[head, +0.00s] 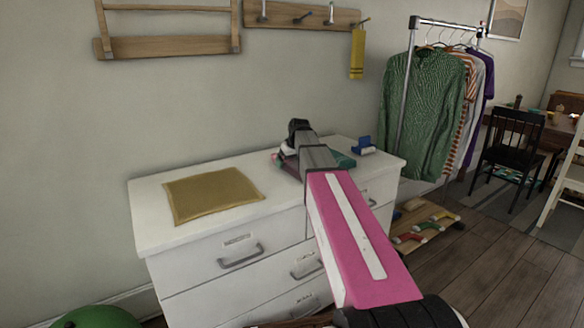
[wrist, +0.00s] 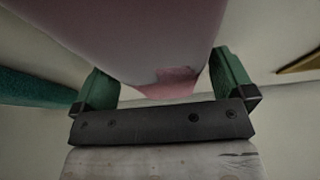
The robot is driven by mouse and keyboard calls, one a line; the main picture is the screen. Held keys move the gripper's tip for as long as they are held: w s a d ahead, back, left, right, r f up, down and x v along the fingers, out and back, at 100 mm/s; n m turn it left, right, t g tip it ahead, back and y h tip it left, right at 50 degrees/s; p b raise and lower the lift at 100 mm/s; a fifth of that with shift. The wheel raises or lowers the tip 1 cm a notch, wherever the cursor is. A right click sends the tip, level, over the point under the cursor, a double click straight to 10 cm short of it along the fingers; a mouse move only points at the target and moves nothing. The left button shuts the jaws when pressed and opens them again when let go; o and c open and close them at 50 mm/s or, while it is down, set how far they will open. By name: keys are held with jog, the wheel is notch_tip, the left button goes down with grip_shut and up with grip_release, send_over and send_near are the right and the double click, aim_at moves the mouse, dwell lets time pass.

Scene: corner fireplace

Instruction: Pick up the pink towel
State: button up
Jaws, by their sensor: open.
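The pink towel (wrist: 140,40) fills the upper middle of the wrist view, close to the camera. It lies between the two green fingers of my gripper (wrist: 165,86), which are apart. Whether they touch it I cannot tell. In the head view my gripper (head: 298,136) is over the middle back of the white dresser (head: 150,228). It hides most of what lies beneath it there; only a small pinkish edge (head: 277,158) shows at its left.
A teal cloth (head: 344,161) lies just right of my gripper, with a blue object (head: 364,147) beyond it. A clothes rack (head: 402,100) stands at the right. The dresser's front left top is bare.

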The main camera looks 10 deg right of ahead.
jog(key=shift+f, duration=0.25)
jog(key=c, duration=0.9)
jog(key=shift+r, duration=0.1)
